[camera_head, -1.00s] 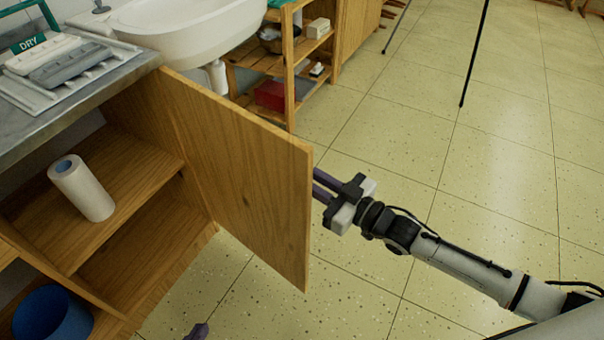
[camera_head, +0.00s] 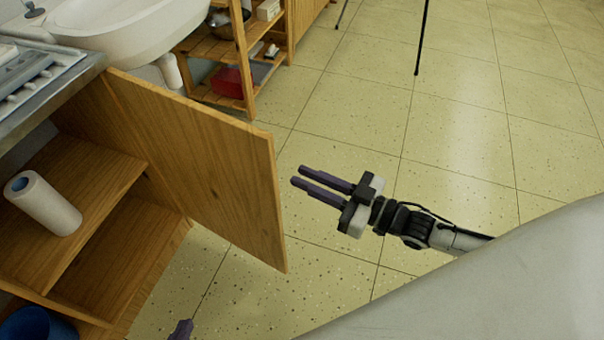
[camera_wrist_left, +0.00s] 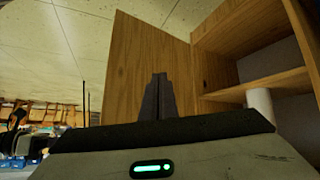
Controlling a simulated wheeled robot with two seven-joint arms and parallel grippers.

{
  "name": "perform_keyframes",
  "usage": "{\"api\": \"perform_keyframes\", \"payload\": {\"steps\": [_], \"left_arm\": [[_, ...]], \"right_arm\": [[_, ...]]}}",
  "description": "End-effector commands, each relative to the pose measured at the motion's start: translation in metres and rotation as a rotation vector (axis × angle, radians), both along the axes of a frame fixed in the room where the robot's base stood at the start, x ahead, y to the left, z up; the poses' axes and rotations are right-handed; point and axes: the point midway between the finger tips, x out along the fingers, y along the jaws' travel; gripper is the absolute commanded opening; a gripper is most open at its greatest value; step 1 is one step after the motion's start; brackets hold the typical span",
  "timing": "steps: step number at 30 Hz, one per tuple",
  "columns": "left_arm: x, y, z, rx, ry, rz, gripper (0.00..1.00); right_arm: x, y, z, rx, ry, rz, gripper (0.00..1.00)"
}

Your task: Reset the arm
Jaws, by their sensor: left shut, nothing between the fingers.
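My right gripper (camera_head: 309,182) shows in the head view, its arm coming in from the right. Its two purple fingers are parallel and apart, with nothing between them. It is to the right of the open wooden cabinet door (camera_head: 205,165), with floor visible between fingertips and door edge. My left gripper (camera_head: 181,330) shows only as a purple tip at the bottom edge of the head view. In the left wrist view its fingers (camera_wrist_left: 155,97) are together and empty, in front of the door (camera_wrist_left: 140,60). Most of the left arm is hidden.
The open cabinet holds a paper roll (camera_head: 43,203) on its shelf (camera_head: 95,185) and a blue bin (camera_head: 38,325) lower down. A sink (camera_head: 135,30) and a wooden rack (camera_head: 210,48) stand behind.

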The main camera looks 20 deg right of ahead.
Motion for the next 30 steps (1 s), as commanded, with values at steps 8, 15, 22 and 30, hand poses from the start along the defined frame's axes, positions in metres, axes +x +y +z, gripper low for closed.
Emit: {"api": "perform_keyframes", "payload": {"steps": [8,15,22,30], "left_arm": [[0.001,0.0,0.0,0.0,-0.002,0.0,0.0],[0.001,0.001,0.017,0.002,-0.002,0.0,0.0],[-0.001,0.005,0.06,0.026,0.013,-0.003,0.0],[-0.003,0.008,0.082,0.049,0.024,-0.004,0.0]], "right_arm": [[0.0,0.0,0.0,0.0,0.0,0.0,0.16],[-0.01,0.016,0.001,-0.002,0.053,-0.027,0.16],[-0.069,0.051,-0.009,-0.094,0.354,-0.2,0.16],[-0.153,0.035,-0.031,-0.237,0.705,-0.363,0.16]]}}
